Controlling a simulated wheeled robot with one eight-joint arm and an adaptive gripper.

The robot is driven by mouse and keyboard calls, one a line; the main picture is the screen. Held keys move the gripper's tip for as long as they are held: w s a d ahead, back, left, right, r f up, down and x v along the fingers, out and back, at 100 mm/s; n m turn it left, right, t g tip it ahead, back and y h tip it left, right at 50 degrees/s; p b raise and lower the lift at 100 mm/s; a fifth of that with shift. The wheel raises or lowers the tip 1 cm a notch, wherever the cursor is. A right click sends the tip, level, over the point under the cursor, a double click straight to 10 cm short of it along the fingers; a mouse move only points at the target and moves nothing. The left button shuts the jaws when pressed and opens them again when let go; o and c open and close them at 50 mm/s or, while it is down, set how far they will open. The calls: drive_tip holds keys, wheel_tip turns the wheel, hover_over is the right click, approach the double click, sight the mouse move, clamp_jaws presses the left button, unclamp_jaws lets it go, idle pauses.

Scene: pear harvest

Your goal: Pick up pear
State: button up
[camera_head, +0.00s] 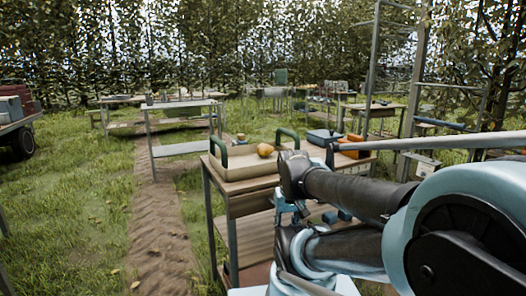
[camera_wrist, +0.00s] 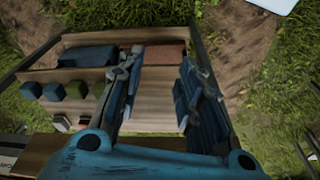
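A yellow-orange pear (camera_head: 265,150) sits at the tray with green handles (camera_head: 233,172) on the wooden table in the head view. My gripper (camera_head: 284,208) shows partly in the head view, at the near side of the table, lower than the pear and to its right. In the wrist view my gripper (camera_wrist: 160,62) is open, its two fingers apart with nothing between them. The pear does not show in the wrist view. My arm covers part of the table in the head view.
The wrist view shows a wooden shelf (camera_wrist: 155,122) with a dark blue box (camera_wrist: 88,56), a red-brown box (camera_wrist: 168,53) and several small cubes. On the tabletop are a blue case (camera_head: 324,137) and orange items (camera_head: 353,146). A ladder (camera_head: 372,70) stands behind. Grass lies to the left.

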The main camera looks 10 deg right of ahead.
drive_tip(key=shift+w, duration=0.3)
drive_tip(key=shift+o, duration=0.6)
drive_tip(key=shift+a, duration=0.1)
drive_tip(key=o, duration=0.4)
drive_tip(key=shift+s+r, duration=0.2)
drive_tip(key=shift+r, duration=0.05)
drive_tip(key=o, duration=0.5)
drive_tip(key=shift+w+r+n, duration=0.1)
drive_tip(key=shift+r+n, duration=0.2)
drive_tip(key=shift+r, duration=0.3)
drive_tip(key=shift+o, duration=0.4)
drive_tip(key=w+r+n, duration=0.3)
drive_tip(key=w+r, duration=0.3)
drive_tip(key=shift+r, duration=0.4)
wheel_tip(320, 180, up, 20)
drive_tip(key=n+t, duration=0.1)
drive_tip(key=n, duration=1.6)
hover_over(265, 149)
drive_tip(key=s+d, duration=0.2)
drive_tip(key=shift+y, duration=0.4)
drive_tip(key=x, duration=1.6)
drive_tip(key=shift+w+a+f, duration=0.2)
drive_tip(key=shift+w+f, duration=0.1)
